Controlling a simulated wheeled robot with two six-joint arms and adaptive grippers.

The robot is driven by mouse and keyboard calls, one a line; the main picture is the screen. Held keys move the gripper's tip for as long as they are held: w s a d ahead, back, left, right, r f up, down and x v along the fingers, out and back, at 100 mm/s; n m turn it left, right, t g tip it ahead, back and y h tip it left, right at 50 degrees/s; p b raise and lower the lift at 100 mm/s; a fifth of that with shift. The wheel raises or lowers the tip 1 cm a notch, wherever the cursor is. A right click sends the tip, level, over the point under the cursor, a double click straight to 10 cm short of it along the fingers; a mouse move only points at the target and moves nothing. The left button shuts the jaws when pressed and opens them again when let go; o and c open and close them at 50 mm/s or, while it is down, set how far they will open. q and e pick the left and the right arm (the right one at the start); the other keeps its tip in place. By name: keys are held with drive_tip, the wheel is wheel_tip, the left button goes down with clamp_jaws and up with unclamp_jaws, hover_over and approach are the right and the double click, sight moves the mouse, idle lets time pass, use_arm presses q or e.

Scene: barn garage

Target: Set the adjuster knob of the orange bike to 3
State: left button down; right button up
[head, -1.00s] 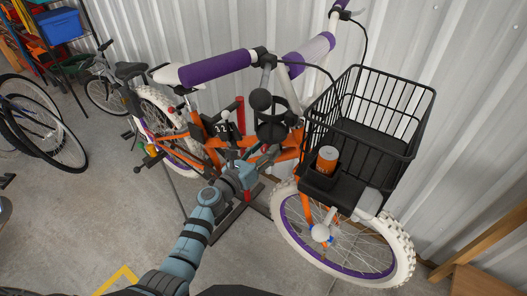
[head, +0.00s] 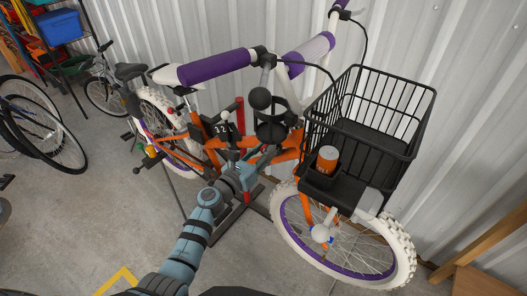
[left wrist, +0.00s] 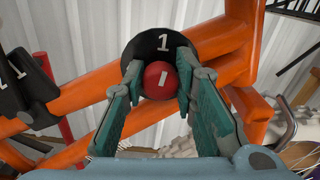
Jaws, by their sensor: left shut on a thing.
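The orange bike (head: 289,155) stands by the corrugated wall, and its orange frame (left wrist: 82,97) fills much of the left wrist view. The adjuster knob (left wrist: 157,86) is a red ball-like knob with a white mark, set on a black dial (left wrist: 142,48). A white "1" shows on the dial above the knob, and the white mark points up roughly toward it. No 3 can be read; fingers hide the dial's sides. My left gripper (left wrist: 160,77) is shut on the knob, one finger on each side. In the head view my left gripper (head: 247,170) reaches the frame.
A black wire basket (head: 375,130) with an orange can (head: 327,158) hangs over the front wheel (head: 405,250). Other bikes stand at the left. A wooden piece (head: 485,245) is at the lower right. Concrete floor is clear at the lower left.

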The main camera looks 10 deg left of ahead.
use_arm(q)
drive_tip(key=m+b, duration=0.1)
drive_tip(key=m, duration=0.3)
drive_tip(key=shift+f+b, duration=0.15)
drive_tip(key=shift+b, duration=0.15)
drive_tip(key=m+b, duration=0.1)
drive_tip(key=m, duration=0.3)
drive_tip(key=shift+d+m+b, duration=0.1)
drive_tip(key=shift+m+b, duration=0.25)
drive_tip(key=shift+m, duration=0.05)
drive_tip(key=m+b, duration=0.2)
drive_tip(key=m, duration=0.2)
drive_tip(key=shift+f+m, duration=0.1)
drive_tip(key=shift+m, duration=0.2)
drive_tip(key=m+b, duration=0.2)
drive_tip(key=m, duration=0.2)
drive_tip(key=m+b, duration=0.2)
drive_tip(key=m, duration=0.2)
drive_tip(key=shift+f, duration=0.1)
drive_tip(key=m+b, duration=0.2)
drive_tip(key=m, duration=0.2)
drive_tip(key=shift+f+m, duration=0.1)
drive_tip(key=shift+m, duration=0.2)
drive_tip(key=m+b, duration=0.2)
drive_tip(key=m, duration=0.2)
drive_tip(key=shift+m+b, duration=0.3)
drive_tip(key=shift+b, duration=0.05)
drive_tip(key=shift+m+b, duration=0.9)
drive_tip(key=shift+m, duration=0.9)
